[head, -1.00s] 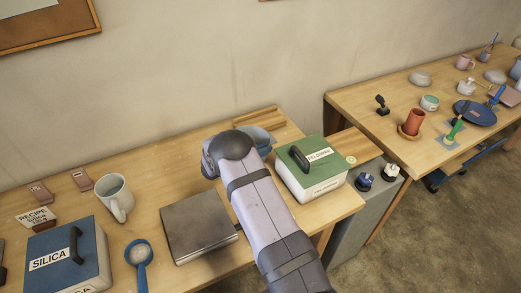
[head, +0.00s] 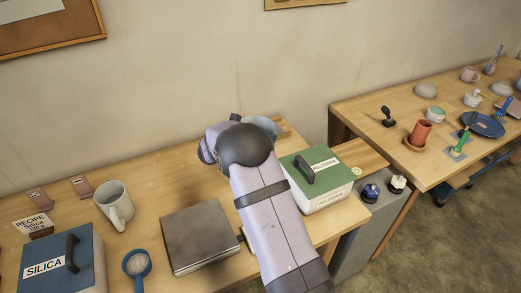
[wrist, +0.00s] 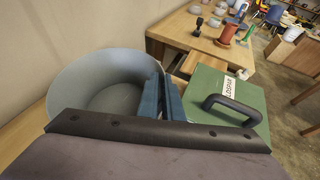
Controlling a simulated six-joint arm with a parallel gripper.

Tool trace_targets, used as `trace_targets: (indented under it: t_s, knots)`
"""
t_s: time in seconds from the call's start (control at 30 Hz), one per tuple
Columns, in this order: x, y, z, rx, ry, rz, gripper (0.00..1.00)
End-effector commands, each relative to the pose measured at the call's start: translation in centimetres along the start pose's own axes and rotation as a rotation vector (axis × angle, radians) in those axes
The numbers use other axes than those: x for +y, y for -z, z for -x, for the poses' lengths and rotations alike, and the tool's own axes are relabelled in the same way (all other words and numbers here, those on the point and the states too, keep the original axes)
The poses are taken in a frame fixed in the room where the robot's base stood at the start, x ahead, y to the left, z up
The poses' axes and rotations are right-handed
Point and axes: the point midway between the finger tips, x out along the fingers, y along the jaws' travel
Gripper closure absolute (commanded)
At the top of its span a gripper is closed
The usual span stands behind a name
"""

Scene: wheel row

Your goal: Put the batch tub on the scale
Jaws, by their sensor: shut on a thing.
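The batch tub (wrist: 85,75) is a round grey-blue tub, seen from above at the left of the wrist view. Its inside looks grey. My gripper (wrist: 163,92) is shut on its right-hand wall. In the head view the tub (head: 263,124) shows only partly behind my arm, near the back of the table, and my fingers are hidden. I cannot tell exactly how high it is above the table. The scale (head: 203,238) is a flat grey metal plate on the table, left of my arm, with nothing on it.
A green feldspar box (head: 318,180) with a black handle stands right of my arm, close to the tub. A white mug (head: 115,205), a blue silica box (head: 62,262) and a blue-handled scoop (head: 137,265) are left of the scale. A second table (head: 350,112) stands right.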

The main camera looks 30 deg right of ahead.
Motion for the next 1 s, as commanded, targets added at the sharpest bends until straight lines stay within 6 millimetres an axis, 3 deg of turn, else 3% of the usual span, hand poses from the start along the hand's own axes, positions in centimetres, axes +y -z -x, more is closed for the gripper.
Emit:
trace_targets:
  t_s: [0.27,0.37,0.57,0.8,0.9,1.0]
  knots:
    - [0.2,0.5,1.2,0.0,-0.008,0.005,1.0]
    - [0.3,1.5,3.0,0.001,-0.022,0.012,1.0]
    - [-0.1,4.6,9.5,0.004,-0.073,0.028,1.0]
    - [-4.4,7.4,18.1,0.009,-0.123,0.037,1.0]
    - [-7.6,7.4,20.4,0.009,-0.094,0.016,1.0]
    - [-11.4,7.1,21.3,0.011,0.003,-0.036,1.0]
